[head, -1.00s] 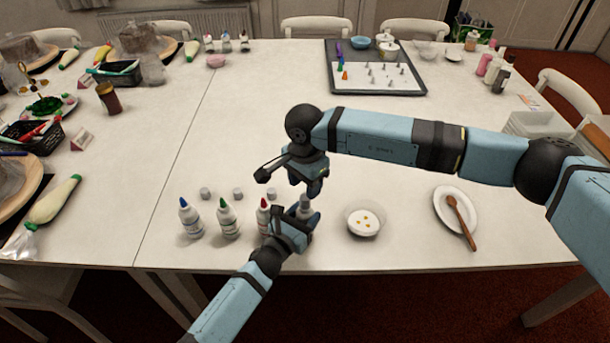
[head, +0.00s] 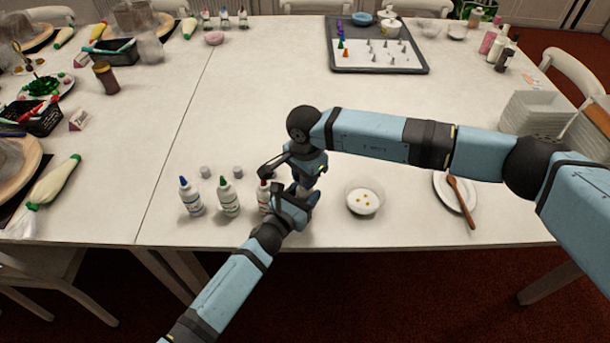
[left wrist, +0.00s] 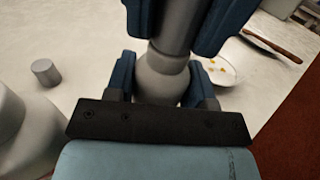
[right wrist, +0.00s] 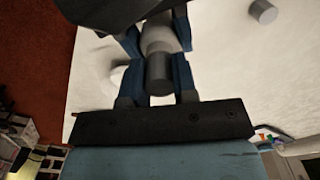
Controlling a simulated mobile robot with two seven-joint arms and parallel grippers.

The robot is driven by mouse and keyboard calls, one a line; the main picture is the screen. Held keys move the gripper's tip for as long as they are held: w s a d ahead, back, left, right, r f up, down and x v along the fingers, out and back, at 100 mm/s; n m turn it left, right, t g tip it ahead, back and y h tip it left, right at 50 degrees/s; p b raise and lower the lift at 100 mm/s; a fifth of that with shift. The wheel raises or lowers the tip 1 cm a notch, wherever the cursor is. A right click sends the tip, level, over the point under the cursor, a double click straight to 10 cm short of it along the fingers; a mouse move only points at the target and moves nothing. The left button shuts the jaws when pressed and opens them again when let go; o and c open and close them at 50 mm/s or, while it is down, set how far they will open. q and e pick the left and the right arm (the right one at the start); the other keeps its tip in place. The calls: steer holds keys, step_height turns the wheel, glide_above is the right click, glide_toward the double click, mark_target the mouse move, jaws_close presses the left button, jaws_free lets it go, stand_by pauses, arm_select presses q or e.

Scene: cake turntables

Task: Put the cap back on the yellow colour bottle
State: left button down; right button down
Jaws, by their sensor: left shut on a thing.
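My left gripper (head: 303,203) is shut around a white bottle, whose shoulder (left wrist: 162,78) shows in the left wrist view. No yellow is visible on it; its tip is hidden. My right gripper (head: 306,183) is directly above, its blue fingers on both sides of a grey cap (right wrist: 158,70). The cap also shows in the left wrist view (left wrist: 174,35), in line with the bottle and right against its top. I cannot tell whether it is fully seated. In the head view the grippers hide both bottle and cap.
Blue-tipped (head: 190,197), green-tipped (head: 228,198) and red-tipped (head: 264,197) bottles stand left of my grippers. Loose grey caps (head: 205,172) (head: 238,172) lie behind them. A bowl (head: 364,198) and a plate with a spoon (head: 455,192) stand to the right.

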steer(key=m, duration=1.1)
steer(key=shift+f, duration=0.1)
steer(key=m, duration=0.4)
steer(key=c, duration=0.9)
jaws_free()
steer(key=shift+r, duration=2.3)
steer(key=shift+r, duration=0.1)
steer(key=shift+c, duration=0.4)
